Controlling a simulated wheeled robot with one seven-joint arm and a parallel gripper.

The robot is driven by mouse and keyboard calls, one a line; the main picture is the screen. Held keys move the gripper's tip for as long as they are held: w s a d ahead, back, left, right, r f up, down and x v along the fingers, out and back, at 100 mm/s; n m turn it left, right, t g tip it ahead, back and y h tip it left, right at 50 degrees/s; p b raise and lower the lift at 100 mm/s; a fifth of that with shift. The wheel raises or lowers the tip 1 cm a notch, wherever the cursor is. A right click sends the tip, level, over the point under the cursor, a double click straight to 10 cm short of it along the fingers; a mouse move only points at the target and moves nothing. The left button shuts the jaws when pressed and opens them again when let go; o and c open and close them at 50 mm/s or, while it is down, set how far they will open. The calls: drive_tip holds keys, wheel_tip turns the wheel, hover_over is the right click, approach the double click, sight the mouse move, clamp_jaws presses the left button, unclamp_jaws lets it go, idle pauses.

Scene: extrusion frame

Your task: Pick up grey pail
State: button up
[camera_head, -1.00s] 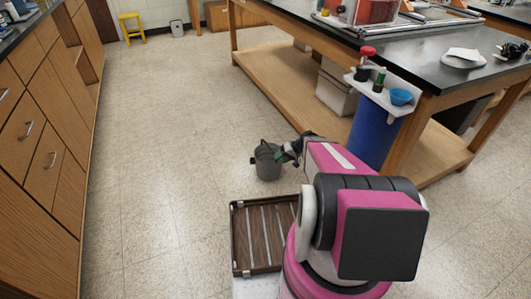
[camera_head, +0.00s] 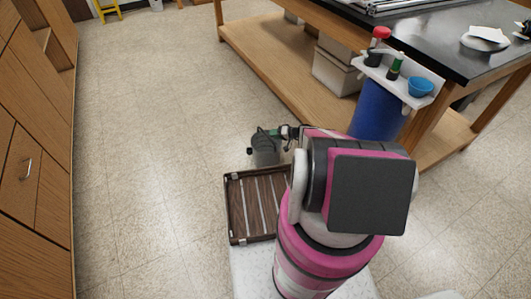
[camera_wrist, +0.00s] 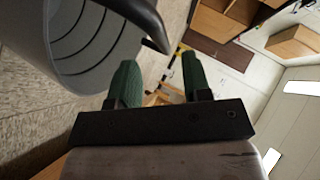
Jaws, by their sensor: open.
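The grey pail (camera_head: 265,152) stands on the floor just beyond my tray, partly covered by my gripper (camera_head: 268,132) in the head view. In the wrist view the pail (camera_wrist: 85,45) fills the upper left, its ringed inside showing, with a dark handle or rim part (camera_wrist: 140,18) reaching toward the fingers. My gripper (camera_wrist: 160,80) has two green fingers, spread apart with nothing between them. The dark part lies just ahead of the fingertips. I cannot tell whether a finger touches the pail.
My slatted brown tray (camera_head: 255,207) is in front of the pail. A workbench (camera_head: 450,70) with a wooden lower shelf and a blue cylinder (camera_head: 375,110) stands to the right. Wooden cabinets (camera_head: 35,150) line the left. The floor (camera_head: 150,110) between is clear.

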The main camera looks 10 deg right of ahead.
sight(266, 134)
drive_tip(key=shift+w+r+x, duration=0.1)
drive_tip(key=shift+x, duration=1.4)
drive_tip(key=shift+w+r+x, duration=0.15)
drive_tip(key=shift+x, duration=1.4)
clamp_jaws()
